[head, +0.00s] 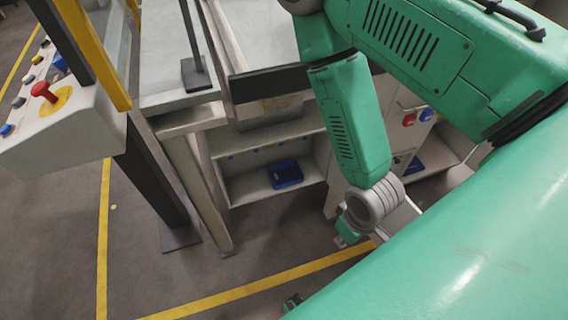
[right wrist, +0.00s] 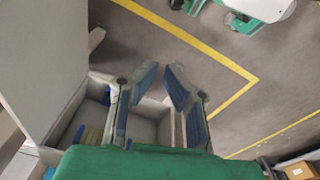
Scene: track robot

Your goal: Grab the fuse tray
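A small blue tray (head: 285,174) with a dark inside sits on the low shelf of the bench in the head view; it looks like the fuse tray. Another blue item (head: 414,166) lies on a shelf farther right, partly hidden by my arm. My right gripper (head: 352,232) hangs low, to the right of and nearer than the blue tray, apart from it. In the right wrist view my right gripper (right wrist: 165,76) is open, with nothing between its blue-padded fingers. I do not see the blue tray clearly there.
The shelf unit (head: 265,132) has side walls and a board above the tray. A grey post (head: 195,190) stands to its left. Floor with yellow lines (head: 270,283) is clear in front. Shelf compartments (right wrist: 95,115) show in the wrist view.

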